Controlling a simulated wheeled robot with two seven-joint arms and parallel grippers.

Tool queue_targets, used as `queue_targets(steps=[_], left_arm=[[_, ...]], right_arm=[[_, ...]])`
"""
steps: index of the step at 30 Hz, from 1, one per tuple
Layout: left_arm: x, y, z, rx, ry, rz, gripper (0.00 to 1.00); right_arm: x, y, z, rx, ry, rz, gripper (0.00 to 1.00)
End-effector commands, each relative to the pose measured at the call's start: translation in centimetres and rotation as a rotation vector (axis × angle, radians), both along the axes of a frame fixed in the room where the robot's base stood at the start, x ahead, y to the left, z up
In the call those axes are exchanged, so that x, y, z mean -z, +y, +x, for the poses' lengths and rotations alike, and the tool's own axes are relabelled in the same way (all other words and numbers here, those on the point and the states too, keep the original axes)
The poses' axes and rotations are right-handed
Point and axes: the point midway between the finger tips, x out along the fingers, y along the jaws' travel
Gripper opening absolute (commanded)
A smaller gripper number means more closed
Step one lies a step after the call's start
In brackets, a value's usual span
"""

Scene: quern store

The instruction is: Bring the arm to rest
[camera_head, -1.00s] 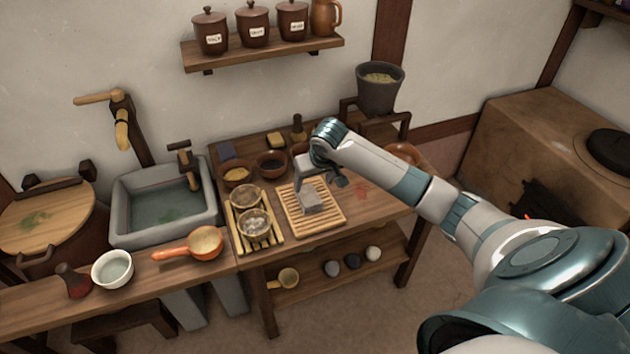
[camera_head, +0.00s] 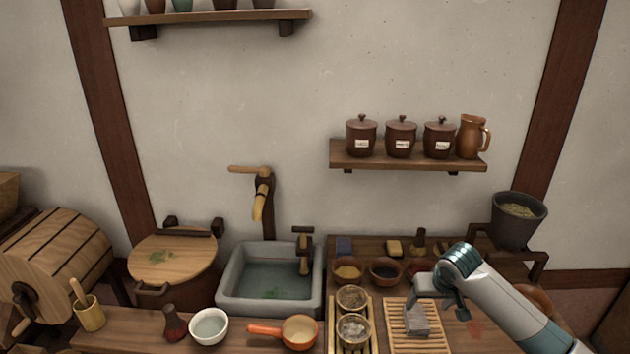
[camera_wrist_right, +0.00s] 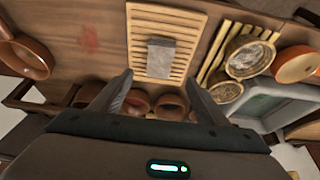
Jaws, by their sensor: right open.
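My right gripper (camera_head: 437,292) reaches in from the lower right of the head view, above the work table. In the right wrist view its two fingers (camera_wrist_right: 155,92) stand apart with nothing between them. A grey block (camera_head: 416,320) lies on a slatted wooden board (camera_head: 432,343) by the gripper in the head view. The block also shows in the wrist view (camera_wrist_right: 160,55), beyond the fingertips and apart from them. My left gripper is not in view.
Bowls (camera_head: 386,271) stand behind the board, and a rack with two round dishes (camera_head: 353,328) is left of it. A stone sink (camera_head: 228,290), an orange-handled pan (camera_head: 300,332) and a white bowl (camera_head: 209,326) are further left. A dark bucket (camera_head: 517,222) stands at right.

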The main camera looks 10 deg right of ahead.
Motion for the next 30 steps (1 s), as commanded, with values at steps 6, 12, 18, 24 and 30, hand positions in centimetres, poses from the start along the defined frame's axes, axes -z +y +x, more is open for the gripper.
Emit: queue_targets(steps=[6,12,18,24,30], left_arm=[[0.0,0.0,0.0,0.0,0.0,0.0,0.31],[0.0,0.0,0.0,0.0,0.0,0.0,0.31],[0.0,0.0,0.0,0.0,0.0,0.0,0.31],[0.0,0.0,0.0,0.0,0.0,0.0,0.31],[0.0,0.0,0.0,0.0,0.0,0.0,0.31]], right_arm=[[2.1,2.3,-1.7,-0.053,0.012,0.001,0.68],[6.1,7.4,-6.3,-0.173,0.03,0.006,0.68],[9.7,13.0,-13.2,-0.298,0.036,0.017,0.68],[11.5,16.9,-20.5,-0.376,0.037,0.027,0.68],[11.7,19.0,-27.6,-0.408,0.043,0.022,0.68]])
